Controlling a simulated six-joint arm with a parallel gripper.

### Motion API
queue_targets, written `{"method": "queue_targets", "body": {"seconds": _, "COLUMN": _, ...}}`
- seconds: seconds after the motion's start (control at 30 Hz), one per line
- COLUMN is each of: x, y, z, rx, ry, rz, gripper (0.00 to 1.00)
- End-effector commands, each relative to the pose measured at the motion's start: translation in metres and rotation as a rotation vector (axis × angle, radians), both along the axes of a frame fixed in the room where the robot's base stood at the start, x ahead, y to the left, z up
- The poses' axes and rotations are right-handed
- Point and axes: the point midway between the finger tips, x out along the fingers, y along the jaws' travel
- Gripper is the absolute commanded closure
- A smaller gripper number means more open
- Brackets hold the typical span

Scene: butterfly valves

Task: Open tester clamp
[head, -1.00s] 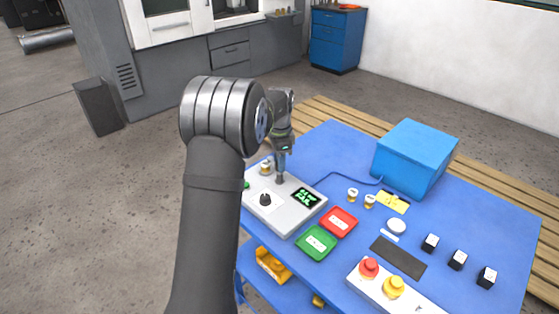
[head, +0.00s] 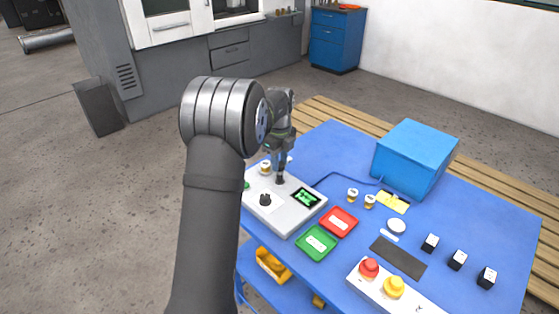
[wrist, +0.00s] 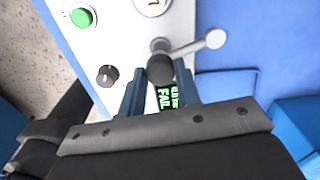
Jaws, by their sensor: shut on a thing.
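The tester (head: 283,222) is a light grey box on the blue table, with a black knob, a green button and a display (head: 306,197). Its clamp lever (wrist: 190,48) shows in the wrist view as a grey bar with a rounded end and a dark grip (wrist: 160,69). My gripper (wrist: 160,82) is shut on the dark grip, one finger on each side. In the head view my gripper (head: 279,170) points down over the back of the tester and hides most of the clamp. The display, partly covered in the wrist view, reads FAIL in green.
A green tray (head: 316,243) and a red tray (head: 339,222) lie right of the tester. Small valves (head: 353,195) stand behind them. A blue box (head: 415,158) stands at the back right. A button panel (head: 395,289) sits at the front.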

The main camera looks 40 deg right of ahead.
Motion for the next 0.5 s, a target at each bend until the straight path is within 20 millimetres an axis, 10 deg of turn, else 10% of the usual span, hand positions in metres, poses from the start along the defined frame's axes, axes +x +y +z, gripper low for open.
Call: {"method": "queue_targets", "body": {"seconds": 0.5, "x": -0.0001, "y": -0.0009, "z": 0.0015, "rx": -0.003, "ry": 0.000, "rz": -0.296, "gripper": 1.00}}
